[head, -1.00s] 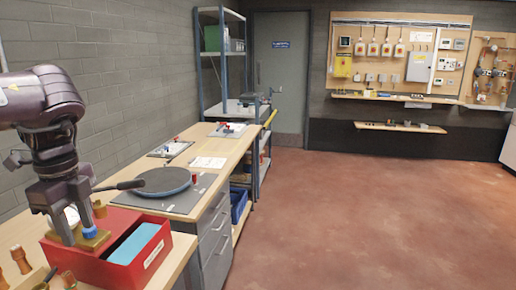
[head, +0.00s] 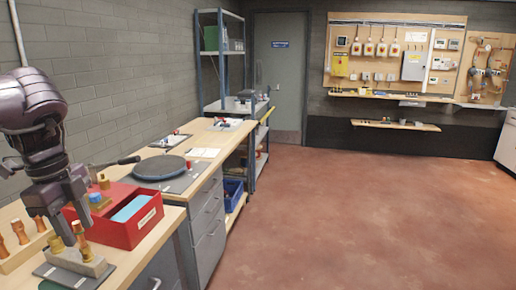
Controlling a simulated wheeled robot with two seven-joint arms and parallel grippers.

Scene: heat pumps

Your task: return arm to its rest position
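My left arm comes in from the left with its dark gripper (head: 72,238) pointing down over the near bench. Its two fingers stand apart, with no object clearly held between them. Just below and behind the fingertips is a pale block with brass fittings (head: 92,264) on a dark pad. The fingers overlap it in the picture, so I cannot tell whether they touch it. My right gripper is not in view.
A red bin (head: 150,230) with a turquoise piece and a blue-and-brass part stands right of the gripper. A wooden rack (head: 22,250) with wooden-handled pieces is at left. A round dark plate (head: 160,168) lies farther along the bench. The floor at right is clear.

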